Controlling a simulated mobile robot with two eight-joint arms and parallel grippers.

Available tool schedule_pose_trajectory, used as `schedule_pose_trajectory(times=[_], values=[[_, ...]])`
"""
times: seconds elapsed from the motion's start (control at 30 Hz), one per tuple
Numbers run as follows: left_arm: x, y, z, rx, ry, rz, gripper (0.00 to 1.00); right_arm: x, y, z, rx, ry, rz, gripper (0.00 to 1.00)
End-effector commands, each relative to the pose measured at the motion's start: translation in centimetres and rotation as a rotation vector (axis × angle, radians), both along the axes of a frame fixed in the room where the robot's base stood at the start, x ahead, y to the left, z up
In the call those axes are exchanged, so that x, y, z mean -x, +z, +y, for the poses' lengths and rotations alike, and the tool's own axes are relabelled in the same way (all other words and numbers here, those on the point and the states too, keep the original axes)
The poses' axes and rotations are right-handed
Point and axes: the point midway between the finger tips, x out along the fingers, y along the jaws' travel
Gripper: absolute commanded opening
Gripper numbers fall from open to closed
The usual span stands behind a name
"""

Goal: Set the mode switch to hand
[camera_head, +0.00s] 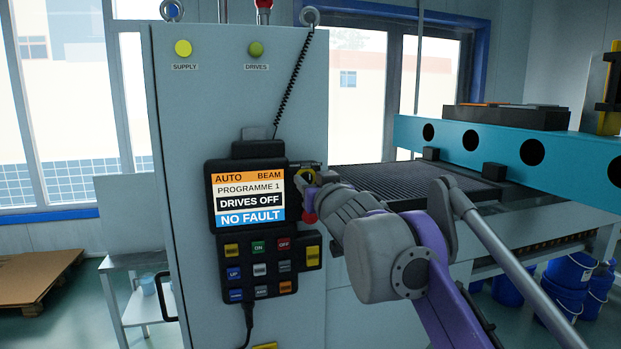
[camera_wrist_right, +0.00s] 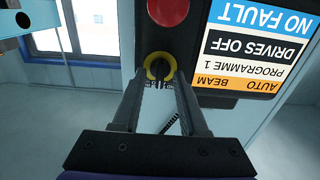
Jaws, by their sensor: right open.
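The mode switch (camera_wrist_right: 160,66) is a dark knob in a yellow ring on the side of the pendant. The pendant's screen (camera_head: 248,200) reads AUTO, BEAM, PROGRAMME 1, DRIVES OFF, NO FAULT. My right gripper (camera_wrist_right: 159,82) is open, its two fingers pointing at the switch, one on each side of the knob. I cannot tell whether they touch it. My left gripper is not in view.
A red button (camera_wrist_right: 168,10) sits close beside the switch, on the pendant's side. Keys (camera_head: 259,268) fill the pendant's lower part. The grey cabinet (camera_head: 185,120) stands behind it. A teal beam (camera_head: 490,146) and a ribbed dark bed (camera_head: 400,180) lie to the right.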

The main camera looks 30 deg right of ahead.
Motion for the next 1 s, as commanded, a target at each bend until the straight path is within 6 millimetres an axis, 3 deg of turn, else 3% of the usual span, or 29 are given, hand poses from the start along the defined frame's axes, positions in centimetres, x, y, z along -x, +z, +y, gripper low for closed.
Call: schedule_pose_trajectory(times=[0.3, 0.57, 1.0], values=[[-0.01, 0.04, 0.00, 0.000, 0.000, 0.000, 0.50, -0.36, -0.09, -0.08, 0.000, 0.000, 0.001, 0.42], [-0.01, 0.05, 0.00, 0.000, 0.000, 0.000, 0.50, -0.34, -0.08, -0.07, 0.000, 0.000, 0.001, 0.00], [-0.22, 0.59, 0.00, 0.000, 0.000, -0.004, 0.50, -0.34, 0.04, -0.05, 0.052, 0.000, 0.012, 0.00]])
